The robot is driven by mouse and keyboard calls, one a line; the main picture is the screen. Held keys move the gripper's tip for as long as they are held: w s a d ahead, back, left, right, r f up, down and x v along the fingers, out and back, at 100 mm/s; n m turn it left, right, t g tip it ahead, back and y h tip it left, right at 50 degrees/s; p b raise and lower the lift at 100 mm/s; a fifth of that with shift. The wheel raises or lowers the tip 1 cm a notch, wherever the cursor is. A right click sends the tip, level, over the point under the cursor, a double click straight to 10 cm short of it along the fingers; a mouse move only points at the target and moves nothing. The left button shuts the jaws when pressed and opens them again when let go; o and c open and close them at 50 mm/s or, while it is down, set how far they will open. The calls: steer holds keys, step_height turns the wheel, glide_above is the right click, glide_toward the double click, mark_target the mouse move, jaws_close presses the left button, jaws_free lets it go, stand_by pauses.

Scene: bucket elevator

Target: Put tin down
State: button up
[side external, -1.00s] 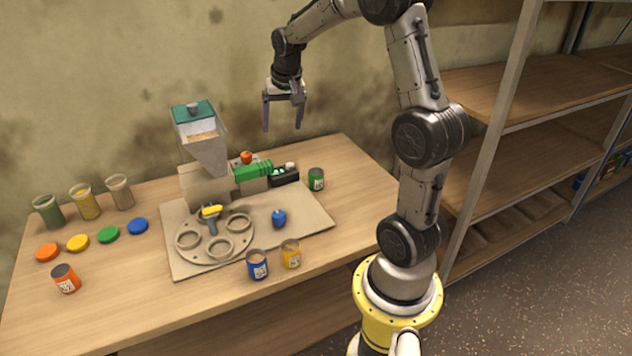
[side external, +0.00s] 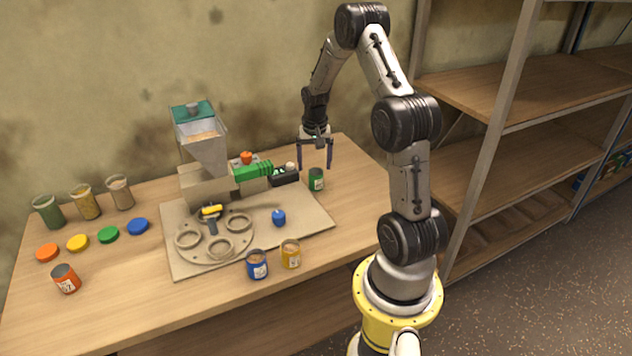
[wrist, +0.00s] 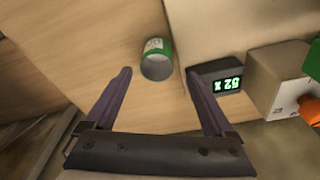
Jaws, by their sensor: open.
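A green tin (side external: 316,180) with a white label stands upright on the table at the right of the machine's base board. In the wrist view the green tin (wrist: 157,60) shows ahead of the fingers, roughly between their tips. My gripper (side external: 315,166) is open and empty just above the green tin. In the wrist view its two dark fingers (wrist: 158,74) are spread wide. A blue tin (side external: 257,265) and a yellow tin (side external: 290,254) stand at the table's front edge. An orange tin (side external: 66,279) stands at the front left.
The machine has a hopper (side external: 200,140), a green motor (side external: 253,171), a black display box (side external: 284,176) close to the green tin, and a ring plate (side external: 215,236). Jars (side external: 85,202) and coloured lids (side external: 108,234) are at the left. The table's right end is clear.

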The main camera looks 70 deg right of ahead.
mark_target(316, 179)
steer(key=f, duration=0.5)
steer(key=shift+s+d, duration=0.2)
jaws_close()
